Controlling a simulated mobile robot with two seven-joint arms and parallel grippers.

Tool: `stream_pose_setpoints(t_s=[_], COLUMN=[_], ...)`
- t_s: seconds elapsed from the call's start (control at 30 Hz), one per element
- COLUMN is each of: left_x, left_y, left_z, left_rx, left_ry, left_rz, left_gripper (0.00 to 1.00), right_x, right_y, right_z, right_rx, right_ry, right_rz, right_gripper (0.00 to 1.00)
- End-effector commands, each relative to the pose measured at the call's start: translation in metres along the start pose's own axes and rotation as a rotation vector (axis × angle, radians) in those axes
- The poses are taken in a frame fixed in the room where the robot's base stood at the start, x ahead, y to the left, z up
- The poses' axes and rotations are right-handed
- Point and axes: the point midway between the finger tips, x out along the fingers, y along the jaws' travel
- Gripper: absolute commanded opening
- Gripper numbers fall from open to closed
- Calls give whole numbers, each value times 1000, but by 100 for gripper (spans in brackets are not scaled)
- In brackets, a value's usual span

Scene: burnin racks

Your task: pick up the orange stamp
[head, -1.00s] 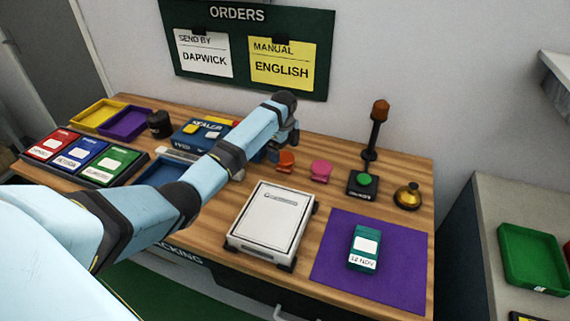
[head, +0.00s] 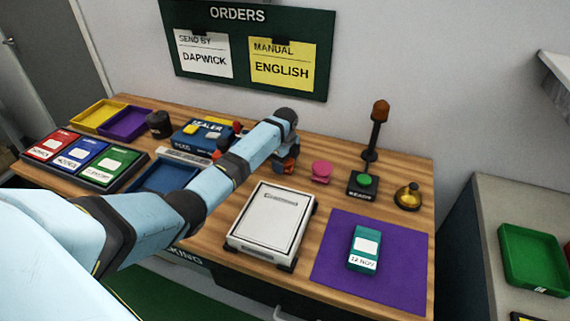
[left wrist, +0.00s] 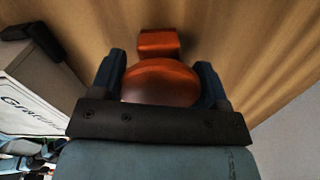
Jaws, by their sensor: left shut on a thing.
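The orange stamp (left wrist: 160,82) shows in the left wrist view between the two fingers of my left gripper (left wrist: 160,85). The gripper is shut on its round part, and an orange block shows just beyond it. In the head view the left gripper (head: 286,160) is at the back middle of the table, and only a bit of the orange stamp (head: 288,167) shows under it. I cannot tell whether the stamp touches the table. My right gripper is not in view.
A pink stamp (head: 322,171) stands just right of the left gripper. A white scale-like box (head: 270,222) is in front. A green-button box (head: 363,185), a lamp post (head: 373,135) and a brass bell (head: 407,196) stand to the right. A teal box (head: 364,247) lies on a purple mat (head: 400,270).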

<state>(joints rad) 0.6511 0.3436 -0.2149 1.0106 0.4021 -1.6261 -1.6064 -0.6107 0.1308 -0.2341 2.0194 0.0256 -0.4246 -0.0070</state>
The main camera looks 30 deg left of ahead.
Motion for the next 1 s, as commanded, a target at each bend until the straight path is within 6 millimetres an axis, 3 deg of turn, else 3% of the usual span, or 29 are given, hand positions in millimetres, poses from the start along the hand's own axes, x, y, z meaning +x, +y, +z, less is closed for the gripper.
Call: stream_pose_setpoints(t_s=[0.27, 0.47, 1.0], left_x=[-4, -28, -167], left_y=[0, -1, -1], left_z=[0, 1, 0], left_rx=[0, 0, 1], left_ry=[-1, -1, -1], left_rz=[-1, -3, -3], left_gripper=[44, 44, 44], right_x=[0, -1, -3], right_y=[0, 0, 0], right_z=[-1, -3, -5], right_rx=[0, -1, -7], right_ry=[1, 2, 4], right_rz=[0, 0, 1], right_gripper=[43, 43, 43])
